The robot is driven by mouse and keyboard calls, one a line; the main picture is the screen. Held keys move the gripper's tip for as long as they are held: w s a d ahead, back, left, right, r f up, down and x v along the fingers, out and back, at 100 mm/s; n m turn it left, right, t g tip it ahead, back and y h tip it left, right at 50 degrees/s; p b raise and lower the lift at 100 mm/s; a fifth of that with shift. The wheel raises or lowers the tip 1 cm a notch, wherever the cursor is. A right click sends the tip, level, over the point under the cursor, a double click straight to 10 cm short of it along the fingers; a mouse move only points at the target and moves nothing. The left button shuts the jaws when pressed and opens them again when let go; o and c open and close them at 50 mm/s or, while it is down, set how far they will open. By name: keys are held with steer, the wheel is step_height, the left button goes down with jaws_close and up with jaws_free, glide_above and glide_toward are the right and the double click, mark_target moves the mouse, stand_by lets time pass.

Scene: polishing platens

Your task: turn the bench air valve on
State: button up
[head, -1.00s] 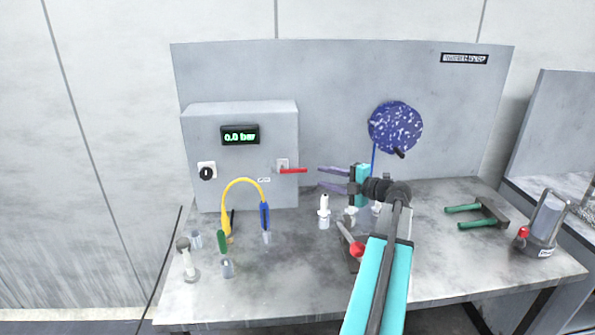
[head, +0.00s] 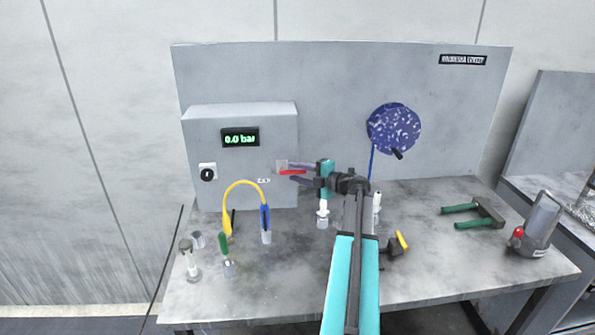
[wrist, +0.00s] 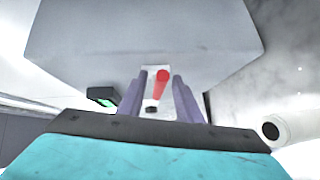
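The bench air valve has a red lever handle (head: 290,172) on a pale plate at the right of the grey box's front. The handle lies level and points right. In the wrist view the red handle (wrist: 161,80) shows between my fingers, with a gap on each side. My gripper (head: 297,174) is open, its purple fingers reaching left to the handle, one above and one below it. I cannot tell whether either finger touches it. The green display (head: 240,138) on the box reads 0.0 bar.
A black knob (head: 208,174) is on the box's left. A yellow hose (head: 243,183) arches in front of it. A white bottle (head: 322,217) stands below my gripper. A blue speckled disc (head: 394,130) hangs on the back panel. Green-handled pliers (head: 478,215) lie at right.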

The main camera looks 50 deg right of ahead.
steer(key=shift+w, duration=0.15)
jaws_close()
steer(key=shift+d, duration=0.15)
steer(key=shift+r, duration=0.1)
